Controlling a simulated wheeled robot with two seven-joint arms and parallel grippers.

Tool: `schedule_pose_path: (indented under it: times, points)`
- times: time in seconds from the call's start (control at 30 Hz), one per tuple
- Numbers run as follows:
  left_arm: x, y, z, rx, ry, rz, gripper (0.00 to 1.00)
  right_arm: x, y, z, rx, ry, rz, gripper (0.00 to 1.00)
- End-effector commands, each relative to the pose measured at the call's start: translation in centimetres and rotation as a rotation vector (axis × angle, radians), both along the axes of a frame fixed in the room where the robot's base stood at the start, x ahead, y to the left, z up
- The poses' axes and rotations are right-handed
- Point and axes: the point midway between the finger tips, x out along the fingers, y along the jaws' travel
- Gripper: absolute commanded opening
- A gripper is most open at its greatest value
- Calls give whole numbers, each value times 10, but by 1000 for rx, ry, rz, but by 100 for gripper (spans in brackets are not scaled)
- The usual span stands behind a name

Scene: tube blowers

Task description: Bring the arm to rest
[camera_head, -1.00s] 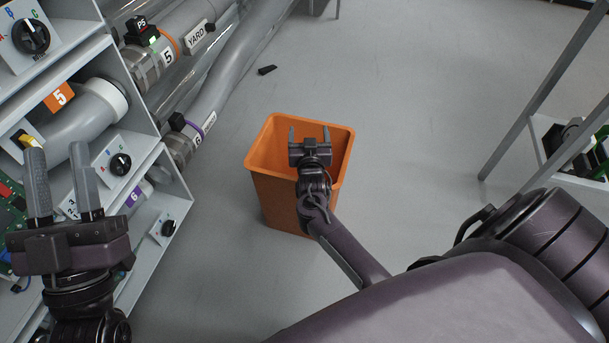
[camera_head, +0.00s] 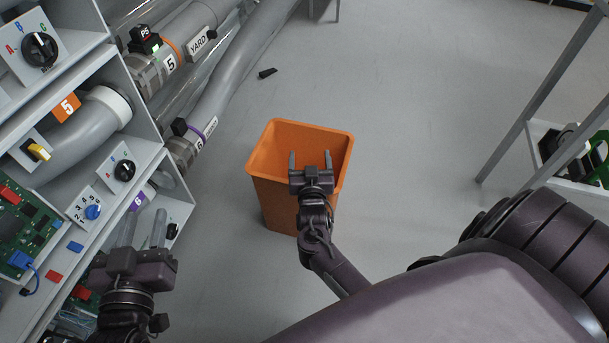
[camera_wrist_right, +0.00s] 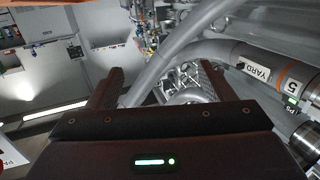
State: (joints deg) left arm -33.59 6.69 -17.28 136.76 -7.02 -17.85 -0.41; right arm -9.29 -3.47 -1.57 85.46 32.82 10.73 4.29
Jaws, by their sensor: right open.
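My left gripper (camera_head: 145,226) is at the lower left in the head view, beside the shelf rack (camera_head: 178,190). Its two fingers are apart with nothing between them. My right gripper (camera_head: 310,162) shows in front of the orange bin's opening in the head view, fingers pointing up the picture. It is open and empty. In the right wrist view its two dark fingers (camera_wrist_right: 160,75) stand wide apart, with pipes and rack parts seen beyond them.
The orange bin (camera_head: 270,195) stands on the grey floor. The rack holds knobs, a green circuit board (camera_head: 28,228) and grey pipes (camera_head: 225,85). A small black piece (camera_head: 267,73) lies on the floor. A metal-framed shelf (camera_head: 545,165) stands at the right.

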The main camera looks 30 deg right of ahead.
Motion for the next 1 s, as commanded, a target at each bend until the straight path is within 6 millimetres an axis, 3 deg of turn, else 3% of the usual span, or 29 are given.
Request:
schedule_pose_path:
  times: [0.67,0.77,1.0]
  points:
    - [-2,0,-8,13,33,-1,36,-2,9,6,8,-1,30,75]
    - [-2,0,-8,13,33,-1,36,0,34,24,31,-4,129,75]
    - [-2,0,-8,13,33,-1,36,-25,151,98,79,26,537,75]
